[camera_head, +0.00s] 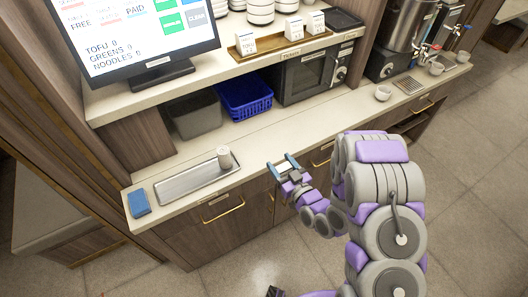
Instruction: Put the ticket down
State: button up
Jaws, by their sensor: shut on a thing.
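My gripper (284,167) is over the front edge of the lower counter (330,120), right of the metal tray. White cards (246,43) stand on a wooden tray (273,47) on the upper shelf, well above and behind my gripper.
A metal tray (180,187) bears a pale cup (225,158); a blue sponge-like block (138,204) lies to its left. A grey bin (195,115), blue basket (244,97) and microwave (308,75) stand behind. The counter right of my gripper is clear up to a small cup (383,93).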

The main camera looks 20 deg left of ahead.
jog(key=shift+w+a+f+b, duration=0.25)
jog(key=shift+w+a+b, duration=0.1)
jog(key=shift+a, duration=0.1)
jog(key=shift+w+a+f+b, duration=0.25)
jog(key=shift+a+b, duration=0.1)
jog(key=shift+a, duration=0.1)
jog(key=w+a+f+b, duration=0.1)
jog(key=w+a+b, duration=0.1)
jog(key=w, duration=0.1)
jog(key=w+a+f+b, duration=0.1)
jog(key=w+a+b, duration=0.1)
jog(key=w+a, duration=0.1)
jog(key=w+a+f+b, duration=0.2)
jog(key=w+a, duration=0.1)
jog(key=o, duration=1.1)
jog(key=shift+r, duration=0.1)
